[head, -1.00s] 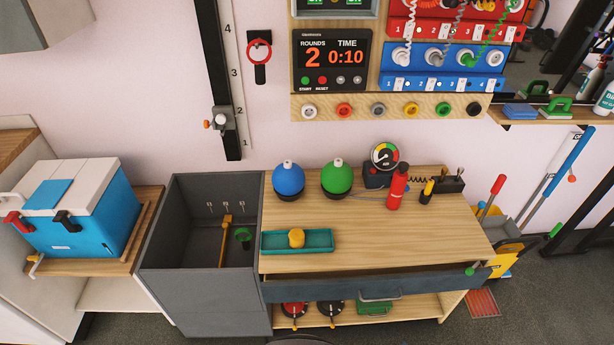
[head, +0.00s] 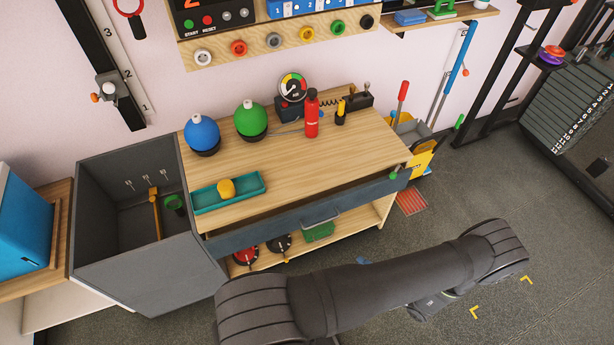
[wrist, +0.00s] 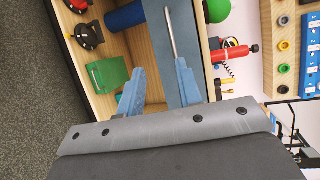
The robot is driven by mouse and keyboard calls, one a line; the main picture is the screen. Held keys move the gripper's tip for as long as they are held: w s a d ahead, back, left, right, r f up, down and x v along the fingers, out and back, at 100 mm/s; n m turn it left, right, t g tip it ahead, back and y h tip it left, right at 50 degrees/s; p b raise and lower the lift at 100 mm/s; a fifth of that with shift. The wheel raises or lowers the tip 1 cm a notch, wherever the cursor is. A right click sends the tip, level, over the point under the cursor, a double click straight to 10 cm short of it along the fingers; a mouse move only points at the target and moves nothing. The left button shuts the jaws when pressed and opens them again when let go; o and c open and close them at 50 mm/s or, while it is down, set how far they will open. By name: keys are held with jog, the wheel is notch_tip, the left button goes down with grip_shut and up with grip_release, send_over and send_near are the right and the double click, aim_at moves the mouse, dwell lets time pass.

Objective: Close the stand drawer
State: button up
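The stand drawer has a dark slate-blue front (head: 262,232) with a metal bar handle (head: 321,220). It is pulled out from under the wooden stand top (head: 290,155), with a dark gap behind its front. In the wrist view the drawer front (wrist: 190,40) and its handle (wrist: 172,36) lie just ahead of my gripper (wrist: 160,84). The two blue fingers are apart with nothing gripped between them. Whether a finger touches the front, I cannot tell. In the head view my arm crosses the lower part, and my gripper is mostly hidden behind it.
The stand top holds a teal tray (head: 205,203) with a yellow item, blue (head: 201,133) and green (head: 250,119) balls, a gauge (head: 293,88) and a red bottle (head: 311,115). A grey bin (head: 135,245) adjoins it on the left. Open floor lies to the right.

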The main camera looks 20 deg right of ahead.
aim_at(324, 222)
jog(key=w+d+n+g+y, duration=0.3)
jog(key=w+d+y, duration=0.2)
jog(key=w+d, duration=0.3)
jog(key=x, duration=1.8)
jog(key=shift+w+a+r, duration=0.15)
jog(key=shift+r, duration=0.15)
grip_shut()
